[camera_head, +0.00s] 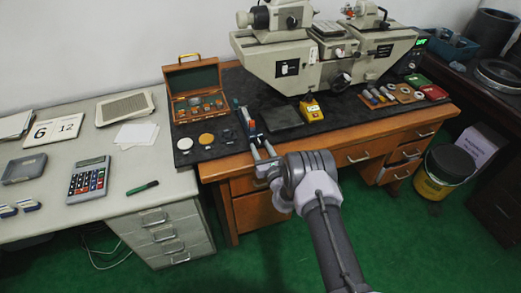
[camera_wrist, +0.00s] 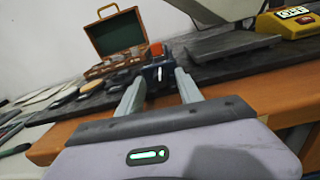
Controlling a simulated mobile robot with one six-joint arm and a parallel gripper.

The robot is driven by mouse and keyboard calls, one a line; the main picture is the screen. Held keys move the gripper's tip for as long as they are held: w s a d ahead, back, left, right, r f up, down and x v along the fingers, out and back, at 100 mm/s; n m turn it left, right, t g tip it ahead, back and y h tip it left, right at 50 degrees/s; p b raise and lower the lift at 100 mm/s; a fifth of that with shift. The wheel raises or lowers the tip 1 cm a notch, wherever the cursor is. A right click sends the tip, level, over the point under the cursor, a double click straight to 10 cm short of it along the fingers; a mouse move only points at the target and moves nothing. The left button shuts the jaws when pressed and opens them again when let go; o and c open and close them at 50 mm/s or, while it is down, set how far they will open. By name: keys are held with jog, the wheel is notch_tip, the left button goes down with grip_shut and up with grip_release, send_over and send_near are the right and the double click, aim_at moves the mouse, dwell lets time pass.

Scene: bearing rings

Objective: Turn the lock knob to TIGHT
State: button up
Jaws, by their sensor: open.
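My gripper (camera_head: 260,148) is open and empty at the front edge of the wooden desk, left of its middle. Its two fingers also show in the wrist view (camera_wrist: 160,92), spread apart and pointing toward the desk top. A slim blue and grey device (camera_head: 243,118) lies on the black mat just beyond the fingertips. In the wrist view a dark blue part (camera_wrist: 157,73) shows between and beyond the fingers, apart from them. I cannot make out the lock knob or its TIGHT mark in either view.
A large measuring machine (camera_head: 283,64) stands at the back of the desk. An open wooden case (camera_head: 192,78) and several discs lie left. A dark plate (camera_head: 282,117) and a yellow meter (camera_head: 312,109) lie right of the blue device. A bucket (camera_head: 434,188) stands on the floor.

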jog(key=shift+w+a, duration=0.1)
jog(key=shift+w, duration=0.15)
grip_shut()
jog(key=shift+f+m+b, duration=0.1)
jog(key=shift+m+b, duration=0.5)
jog(key=shift+m, duration=0.2)
grip_release()
